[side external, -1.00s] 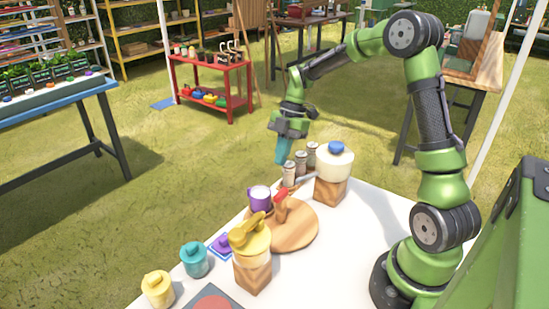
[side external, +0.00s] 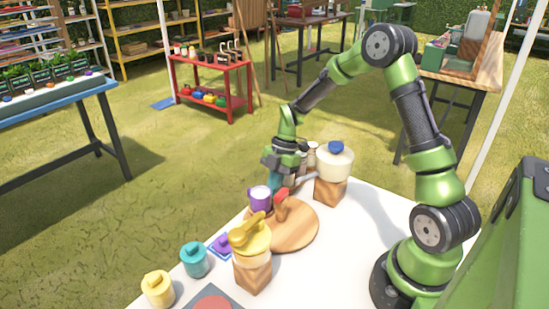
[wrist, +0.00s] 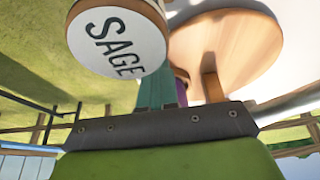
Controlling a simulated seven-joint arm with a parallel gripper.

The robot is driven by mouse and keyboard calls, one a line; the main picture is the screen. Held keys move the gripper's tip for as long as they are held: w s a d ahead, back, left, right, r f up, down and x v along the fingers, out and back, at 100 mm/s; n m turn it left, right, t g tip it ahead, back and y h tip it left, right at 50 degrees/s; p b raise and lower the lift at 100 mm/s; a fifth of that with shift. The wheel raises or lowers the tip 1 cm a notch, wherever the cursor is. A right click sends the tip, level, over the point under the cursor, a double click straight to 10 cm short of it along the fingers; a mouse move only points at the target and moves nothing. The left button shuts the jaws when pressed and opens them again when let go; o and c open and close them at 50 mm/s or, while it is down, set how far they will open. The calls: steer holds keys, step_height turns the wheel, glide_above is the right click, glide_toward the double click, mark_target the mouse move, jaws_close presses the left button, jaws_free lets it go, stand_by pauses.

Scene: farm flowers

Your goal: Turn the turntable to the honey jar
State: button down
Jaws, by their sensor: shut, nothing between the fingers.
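The round wooden turntable (side external: 300,236) lies on the white table and also shows in the wrist view (wrist: 255,50). An upright wooden peg (side external: 282,212) with a red top stands on it; a purple cup (side external: 259,202) with white contents is by its far left edge. A jar (side external: 252,243) with a yellow lid and yellow top piece stands on a wooden block in front; a white jar (side external: 334,163) with a blue knob stands behind right. I cannot read which is honey. My gripper (side external: 275,186) is shut and empty, fingers down beside the cup and peg; contact is unclear.
Shakers (side external: 311,160) stand behind my gripper, partly hidden; a round face marked SAGE (wrist: 117,42) is close in the wrist view. Teal (side external: 195,260) and yellow (side external: 158,288) small jars and a purple piece (side external: 224,243) stand at front left. The right tabletop is clear.

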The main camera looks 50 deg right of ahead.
mark_target(255, 191)
steer(key=shift+w+a+n+g, duration=0.3)
steer(key=shift+w+a+n, duration=0.15)
steer(key=shift+n, duration=0.35)
stand_by(0.5)
steer(key=shift+a, duration=0.2)
steer(key=shift+w+a, duration=0.45)
steer(key=shift+a, duration=0.4)
steer(key=shift+w+a+n+g, duration=0.15)
steer(key=shift+a+n+g, duration=0.15)
steer(key=shift+a+n, duration=0.4)
steer(key=shift+w+a+n+g, duration=0.1)
steer(key=shift+a+n+g, duration=0.2)
steer(key=shift+a+n, duration=0.4)
steer(key=shift+s+a, duration=0.15)
steer(key=shift+a, duration=0.6)
steer(key=shift+s+a, duration=0.1)
steer(key=shift+a, duration=0.65)
steer(key=shift+s+a+n+g+h, duration=0.25)
steer(key=shift+a+n, duration=0.25)
steer(key=shift+n, duration=0.25)
steer(key=shift+s+a+n+g+h, duration=0.25)
steer(key=shift+a+n, duration=0.25)
steer(key=shift+n, duration=0.25)
steer(key=shift+s+a, duration=0.55)
steer(key=shift+a, duration=0.15)
steer(key=shift+s+a, duration=0.2)
steer(key=shift+s, duration=0.05)
